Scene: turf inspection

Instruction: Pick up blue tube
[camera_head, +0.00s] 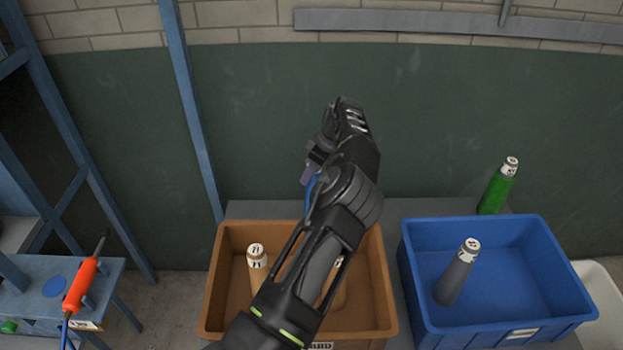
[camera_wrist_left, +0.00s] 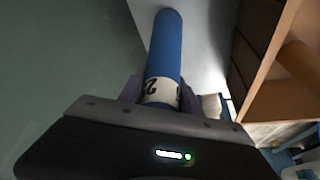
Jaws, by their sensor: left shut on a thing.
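My left gripper (camera_head: 309,172) is shut on the blue tube (camera_head: 311,192), above the back edge of the brown crate in the head view. Most of the tube is hidden there behind my wrist and forearm. In the left wrist view, the blue tube (camera_wrist_left: 166,45) sits between the fingers, with its white numbered band at the grip and its plain end pointing away. The tube appears clear of the grey table. My right gripper is in neither view.
The brown crate (camera_head: 212,285) holds tan tubes (camera_head: 257,268). The blue crate (camera_head: 560,270) holds a grey tube (camera_head: 455,275). A green tube (camera_head: 495,190) stands behind it. An orange-handled tool (camera_head: 80,287) is on a blue bench at left. A dark green wall stands behind.

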